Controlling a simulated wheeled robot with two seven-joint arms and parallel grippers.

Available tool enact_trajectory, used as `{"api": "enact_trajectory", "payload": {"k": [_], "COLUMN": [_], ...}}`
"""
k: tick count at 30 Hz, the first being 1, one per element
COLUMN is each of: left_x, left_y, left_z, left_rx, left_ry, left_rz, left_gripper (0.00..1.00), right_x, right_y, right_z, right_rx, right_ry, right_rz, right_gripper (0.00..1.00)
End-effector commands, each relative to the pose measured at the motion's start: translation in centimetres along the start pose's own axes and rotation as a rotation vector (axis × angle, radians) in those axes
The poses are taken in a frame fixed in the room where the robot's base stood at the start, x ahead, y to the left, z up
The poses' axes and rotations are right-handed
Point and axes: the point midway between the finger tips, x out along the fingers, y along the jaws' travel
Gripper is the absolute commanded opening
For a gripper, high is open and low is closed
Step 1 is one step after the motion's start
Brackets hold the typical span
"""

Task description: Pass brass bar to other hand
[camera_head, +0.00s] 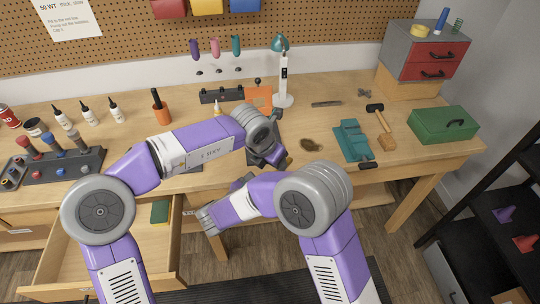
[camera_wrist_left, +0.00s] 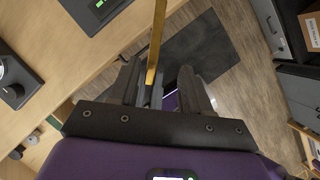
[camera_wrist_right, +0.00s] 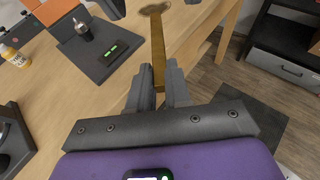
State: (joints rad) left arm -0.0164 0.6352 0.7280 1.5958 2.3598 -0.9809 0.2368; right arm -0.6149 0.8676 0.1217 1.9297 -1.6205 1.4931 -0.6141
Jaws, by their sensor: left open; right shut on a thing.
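The brass bar (camera_wrist_right: 157,48) is a long, thin golden strip. In the right wrist view it stands out from between the fingers of my right gripper (camera_wrist_right: 160,88), which is shut on it. In the left wrist view the brass bar (camera_wrist_left: 156,42) runs down from the top edge to between the spread fingers of my left gripper (camera_wrist_left: 162,88). The left gripper is open around the bar's end; contact cannot be told. In the head view the arms hide most of both grippers, and I cannot make out the bar there.
My grippers are near the workbench's front edge (camera_wrist_right: 190,35), partly over the floor. A dark pad with a small device (camera_wrist_right: 110,52) lies on the bench. An open drawer (camera_head: 100,265) is at the lower left. A teal vise-like block (camera_head: 352,140) and a green toolbox (camera_head: 443,125) stand right.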

Motion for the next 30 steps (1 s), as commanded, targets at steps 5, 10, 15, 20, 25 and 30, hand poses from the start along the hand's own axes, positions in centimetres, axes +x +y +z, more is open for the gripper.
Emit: {"api": "enact_trajectory", "payload": {"k": [5, 10, 15, 20, 25, 30], "left_x": [3.7, 6.3, 7.8, 8.2, 8.2, 8.2], "left_y": [-0.1, 0.0, 0.0, 0.0, 0.1, 0.1], "left_z": [-0.1, -0.1, 0.0, 0.0, 0.0, 0.0], "left_rx": [0.002, 0.001, 0.002, 0.002, 0.002, 0.002], "left_ry": [0.003, 0.003, 0.001, 0.0, 0.0, 0.001], "left_rz": [-0.002, 0.0, 0.001, 0.001, 0.001, 0.001], "left_gripper": [0.48, 0.48, 0.48, 0.48, 0.48, 0.26], "right_x": [0.0, 0.0, 0.0, 0.0, 0.0, 0.0], "right_y": [0.0, 0.0, 0.0, 0.0, 0.0, 0.0], "right_z": [0.0, 0.0, 0.0, 0.0, 0.0, 0.0], "right_rx": [0.0, 0.0, 0.0, 0.001, 0.0, 0.0], "right_ry": [-0.001, -0.001, -0.001, -0.001, -0.001, -0.001], "right_rz": [0.0, 0.0, 0.0, 0.0, 0.0, 0.0], "right_gripper": [0.0, 0.0, 0.0, 0.0, 0.0, 0.0]}}
